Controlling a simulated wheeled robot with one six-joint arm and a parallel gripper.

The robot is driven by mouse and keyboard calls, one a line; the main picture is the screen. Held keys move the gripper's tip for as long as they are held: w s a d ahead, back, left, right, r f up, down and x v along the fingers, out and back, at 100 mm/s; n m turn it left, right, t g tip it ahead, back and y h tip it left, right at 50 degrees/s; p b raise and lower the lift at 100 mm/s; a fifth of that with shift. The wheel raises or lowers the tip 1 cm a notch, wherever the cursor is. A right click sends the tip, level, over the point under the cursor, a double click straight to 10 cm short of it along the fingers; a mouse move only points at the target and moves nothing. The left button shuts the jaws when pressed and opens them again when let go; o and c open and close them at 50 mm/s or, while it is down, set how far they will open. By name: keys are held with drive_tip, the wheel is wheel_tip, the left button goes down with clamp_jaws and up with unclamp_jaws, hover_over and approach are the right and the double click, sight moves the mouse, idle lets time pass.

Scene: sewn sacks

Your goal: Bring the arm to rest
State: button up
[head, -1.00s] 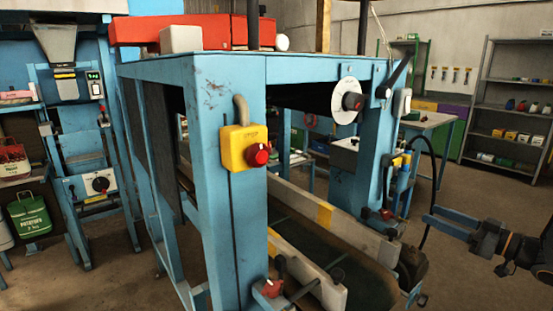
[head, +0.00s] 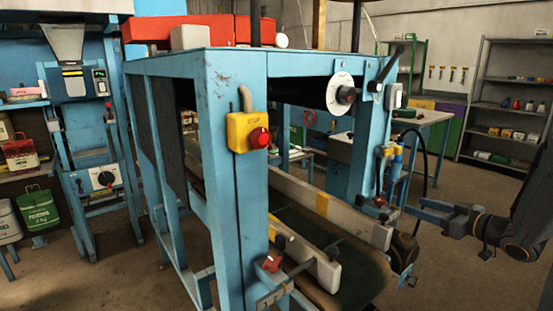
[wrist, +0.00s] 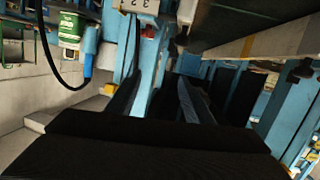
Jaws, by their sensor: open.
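My gripper (head: 428,208) is at the right of the head view, beside the right end of a blue machine frame (head: 228,190). Its two fingers point left towards the frame and are apart, with nothing seen between them. My arm comes in from the right edge, angled down. In the wrist view the dark fingers (wrist: 172,95) stand apart in the middle, with blue machine parts beyond. I cannot tell from the head view how much room lies between the fingertips and the machine.
The blue frame carries a yellow box with a red stop button (head: 258,138) and spans a conveyor belt (head: 355,283) with pale side rails. Shelves (head: 505,105) stand at the back right. Bare floor (head: 480,285) lies right of the conveyor. A bagging machine (head: 85,110) stands at the left.

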drive_tip(key=s+a+f+m+g+h+b, duration=0.1)
drive_tip(key=a+f+m+g+h+b, duration=0.3)
drive_tip(key=a+h, duration=0.35)
drive_tip(key=s+a+f+g, duration=0.2)
drive_tip(key=s+a, duration=0.3)
drive_tip(key=s, duration=0.4)
drive_tip(key=s+a+f+m+g+b, duration=0.1)
drive_tip(key=s+a+g, duration=0.3)
drive_tip(key=s, duration=0.5)
drive_tip(key=s+a+f+m+g, duration=0.1)
drive_tip(key=s+a+f+g, duration=0.2)
drive_tip(key=s+a, duration=0.4)
drive_tip(key=shift+s+g+b, duration=0.4)
drive_tip(key=shift+s+g, duration=0.1)
drive_tip(key=shift+s, duration=0.45)
